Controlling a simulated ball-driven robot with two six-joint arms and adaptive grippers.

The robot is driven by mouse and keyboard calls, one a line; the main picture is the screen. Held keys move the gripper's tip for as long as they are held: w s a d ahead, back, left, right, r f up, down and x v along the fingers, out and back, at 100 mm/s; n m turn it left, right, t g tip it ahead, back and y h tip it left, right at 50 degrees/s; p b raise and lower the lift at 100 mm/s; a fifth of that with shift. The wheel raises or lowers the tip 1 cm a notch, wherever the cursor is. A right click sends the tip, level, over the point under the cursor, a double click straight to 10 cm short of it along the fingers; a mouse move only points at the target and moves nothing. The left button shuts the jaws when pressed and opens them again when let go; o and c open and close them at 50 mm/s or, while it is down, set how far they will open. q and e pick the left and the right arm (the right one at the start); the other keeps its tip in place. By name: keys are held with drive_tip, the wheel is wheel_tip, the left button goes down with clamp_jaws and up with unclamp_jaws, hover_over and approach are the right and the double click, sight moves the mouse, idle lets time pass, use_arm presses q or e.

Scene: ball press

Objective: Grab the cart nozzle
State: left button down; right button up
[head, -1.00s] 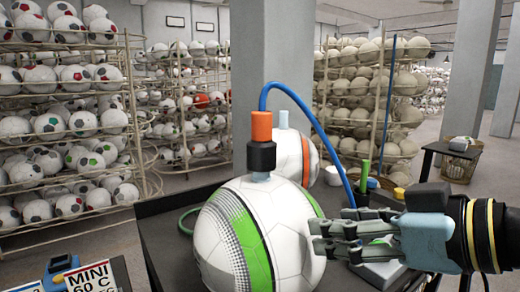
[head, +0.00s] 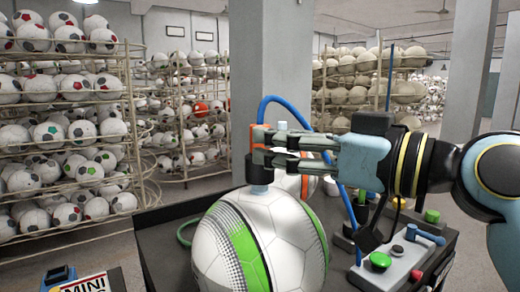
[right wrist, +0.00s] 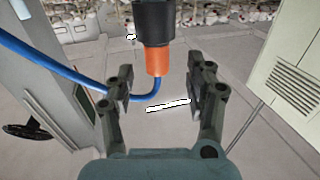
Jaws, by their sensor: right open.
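The cart nozzle (head: 260,170) stands upright on top of a white soccer ball with green panels (head: 258,240). Its orange upper part is partly hidden behind my right gripper's fingers in the head view. A blue hose (head: 300,108) runs from its top. In the right wrist view the nozzle (right wrist: 157,55) shows its black and orange parts between and beyond the fingers. My right gripper (head: 262,146) is open, with its fingertips at the nozzle's height. In the right wrist view its two fingers (right wrist: 160,88) are apart with nothing clamped. My left gripper is not in view.
The ball rests on a dark cart (head: 165,215). A control box with a green button (head: 380,261) sits at the cart's right. Another ball stands behind the nozzle. Wire racks of balls (head: 65,130) and a grey pillar (head: 268,60) stand behind.

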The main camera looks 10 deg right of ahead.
drive_tip(key=p+x, duration=0.2)
drive_tip(key=x, duration=0.3)
drive_tip(key=shift+w, duration=0.15)
drive_tip(key=shift+d, duration=0.15)
drive_tip(key=shift+c, duration=0.8)
clamp_jaws()
